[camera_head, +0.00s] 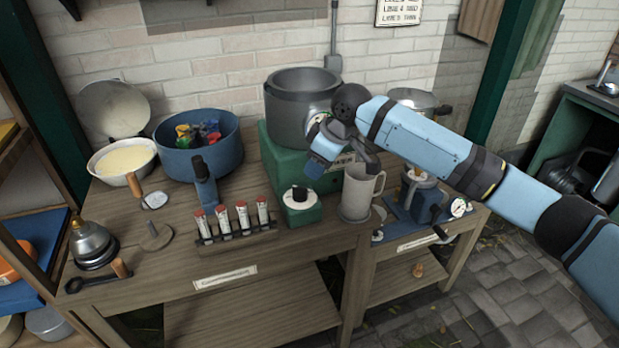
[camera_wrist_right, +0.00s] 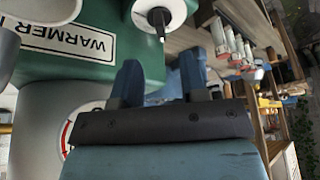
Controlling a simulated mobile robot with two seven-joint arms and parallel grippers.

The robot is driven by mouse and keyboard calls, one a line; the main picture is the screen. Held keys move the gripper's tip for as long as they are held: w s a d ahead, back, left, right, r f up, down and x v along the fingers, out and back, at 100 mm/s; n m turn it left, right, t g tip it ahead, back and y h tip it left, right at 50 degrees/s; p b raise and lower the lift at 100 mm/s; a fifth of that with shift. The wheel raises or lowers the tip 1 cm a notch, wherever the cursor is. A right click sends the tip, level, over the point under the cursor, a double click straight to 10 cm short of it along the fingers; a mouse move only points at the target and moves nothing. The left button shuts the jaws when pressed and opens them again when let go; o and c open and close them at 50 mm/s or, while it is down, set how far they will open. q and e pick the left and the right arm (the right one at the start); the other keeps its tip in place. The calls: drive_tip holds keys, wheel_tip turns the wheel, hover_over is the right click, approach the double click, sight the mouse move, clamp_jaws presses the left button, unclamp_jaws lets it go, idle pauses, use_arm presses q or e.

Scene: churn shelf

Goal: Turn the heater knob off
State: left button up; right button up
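The green heater base (camera_head: 270,160) stands on the wooden table with a large grey pot (camera_head: 300,105) on it. A black knob (camera_head: 299,193) on a white dial sits on a small green box at its front. In the right wrist view the knob (camera_wrist_right: 159,18) shows near the top, with a thin white pointer, beside a "WARMER" label (camera_wrist_right: 70,38). My right gripper (camera_head: 318,166) is above the knob, in front of the heater. In the wrist view its two blue fingers (camera_wrist_right: 160,78) are apart with nothing between them, and the knob lies beyond their tips. My left gripper is not in view.
A grey mug (camera_head: 357,200) stands just right of the knob box. A rack of red-capped tubes (camera_head: 236,230) stands to its left. A blue tub (camera_head: 175,160) with coloured things is behind. A blue device with a gauge (camera_head: 420,200) is on the right.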

drive_tip(key=v, duration=0.5)
drive_tip(key=shift+r, duration=0.1)
drive_tip(key=s+a+f+m+t+y, duration=0.1)
drive_tip(key=s+a+f, duration=0.15)
drive_tip(key=f, duration=0.45)
drive_tip(key=s+a+f+y, duration=0.2)
drive_tip(key=s+f, duration=0.1)
drive_tip(key=f, duration=0.3)
drive_tip(key=s+d+f+m+t, duration=0.3)
drive_tip(key=s+d+f+m, duration=0.1)
drive_tip(key=s+f, duration=0.4)
drive_tip(key=s+d+f+m+t, duration=0.3)
drive_tip(key=s+d+f, duration=0.1)
drive_tip(key=s+f, duration=0.45)
drive_tip(key=s+d+f+m+t+h, duration=0.2)
drive_tip(key=s+d+f+h, duration=0.2)
drive_tip(key=s+d, duration=0.65)
use_arm(q)
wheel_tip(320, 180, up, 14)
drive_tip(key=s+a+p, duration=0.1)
drive_tip(key=p, duration=1.7)
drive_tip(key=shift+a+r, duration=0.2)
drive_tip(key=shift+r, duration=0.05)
use_arm(e)
wheel_tip(320, 180, up, 15)
drive_tip(key=s, duration=0.2)
drive_tip(key=shift+s, duration=0.3)
